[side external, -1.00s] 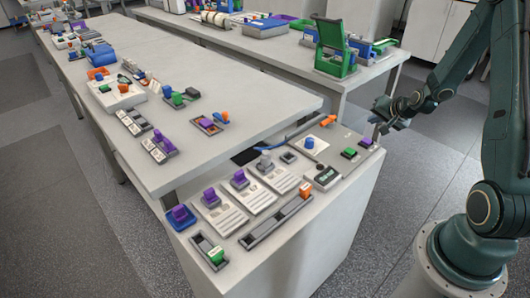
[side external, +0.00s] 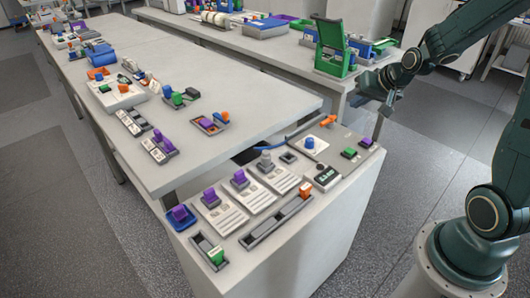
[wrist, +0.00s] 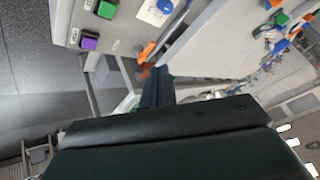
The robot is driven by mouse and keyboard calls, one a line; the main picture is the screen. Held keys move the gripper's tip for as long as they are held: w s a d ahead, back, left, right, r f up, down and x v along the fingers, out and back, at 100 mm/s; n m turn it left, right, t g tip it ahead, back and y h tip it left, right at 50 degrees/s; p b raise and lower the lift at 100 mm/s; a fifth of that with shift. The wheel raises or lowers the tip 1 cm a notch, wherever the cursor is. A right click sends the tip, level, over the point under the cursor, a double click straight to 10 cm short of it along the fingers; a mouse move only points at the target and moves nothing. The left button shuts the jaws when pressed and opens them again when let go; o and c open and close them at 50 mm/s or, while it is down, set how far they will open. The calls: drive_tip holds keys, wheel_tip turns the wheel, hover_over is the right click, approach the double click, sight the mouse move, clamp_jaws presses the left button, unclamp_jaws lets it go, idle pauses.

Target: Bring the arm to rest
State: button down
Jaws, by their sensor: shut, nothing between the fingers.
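My gripper (side external: 384,115) hangs at the end of my dark green arm, past the back right corner of the cycler cabinet (side external: 322,247). In the side external view it points down beside the cabinet top, apart from it. Its fingers are shut with nothing between them. In the wrist view my gripper (wrist: 157,75) shows as dark fingers pressed together. The cabinet top (wrist: 118,32) lies beyond them, with a green button (wrist: 106,9) and a purple button (wrist: 90,43).
The cabinet top carries a blue knob (side external: 310,142), an orange lever (side external: 328,121), a display (side external: 327,176) and several purple-topped modules. A long bench (side external: 240,85) stands left. A green open-lidded fixture (side external: 334,50) sits on the back bench near my arm.

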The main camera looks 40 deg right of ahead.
drive_tip(key=s+a+r+n+g, duration=0.1)
drive_tip(key=s+a+r+n, duration=0.3)
drive_tip(key=s+a, duration=0.4)
drive_tip(key=s+a+r+n+g+y, duration=0.1)
drive_tip(key=s+a+r+n, duration=0.3)
drive_tip(key=s+a+r, duration=0.3)
drive_tip(key=s+a, duration=0.2)
drive_tip(key=s, duration=0.2)
drive_tip(key=shift+s+a+r+y, duration=0.25)
drive_tip(key=shift+s+y, duration=0.05)
idle(0.8)
